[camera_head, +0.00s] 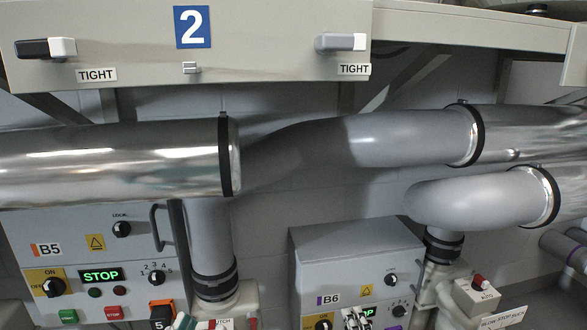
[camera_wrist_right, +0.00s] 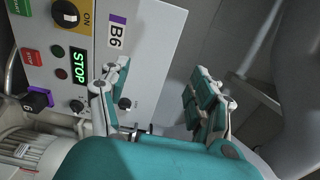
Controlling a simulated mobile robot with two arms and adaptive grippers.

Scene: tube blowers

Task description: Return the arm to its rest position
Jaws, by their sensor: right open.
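My left gripper (camera_head: 183,322) shows only as a small teal and pale piece at the bottom edge of the head view, below the B5 control box. Most of it is cut off, so its jaws cannot be read. In the wrist view my right gripper (camera_wrist_right: 163,75) is open, with its two teal and white fingers wide apart. Nothing is between them. One finger overlaps the face of the B6 control box (camera_wrist_right: 150,40) and the other stands off to its right. Pale finger-like parts in front of the B6 box also show at the bottom of the head view.
The B5 box (camera_head: 70,240) stands at left and the B6 box (camera_head: 350,255) at lower middle, both with STOP displays. Silver duct pipes (camera_head: 110,160) and a grey tube (camera_head: 370,140) cross above them. A beige beam (camera_head: 270,45) marked 2 runs overhead.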

